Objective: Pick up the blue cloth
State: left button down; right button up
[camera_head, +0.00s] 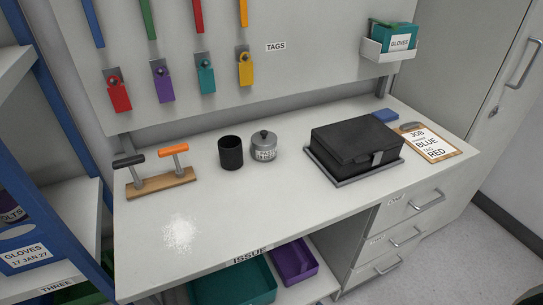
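A small flat blue piece, which looks like the blue cloth (386,115), lies at the back right of the white worktop (275,200). It is behind the right rear corner of a black case (352,140) and up-left of a clipboard (430,142). Part of its near side may be hidden by the case. Neither of my grippers shows in the head view.
A black cup (231,153), a lidded metal pot (264,147) and a wooden rack (161,183) with two handled tools stand on the worktop. White powder (180,234) lies at the front left. A glove box holder (388,49) hangs on the back panel above the blue piece.

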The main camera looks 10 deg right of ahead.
aim_at(386, 115)
jog(key=l+u, duration=0.15)
jog(key=l, duration=0.55)
jog(key=l+u, duration=0.2)
jog(key=l, duration=0.45)
jog(key=l+u, duration=0.15)
jog(key=l, duration=0.55)
jog(key=k+l+u, duration=0.2)
jog(key=l, duration=0.45)
jog(key=i+l, duration=0.05)
jog(key=i, duration=0.05)
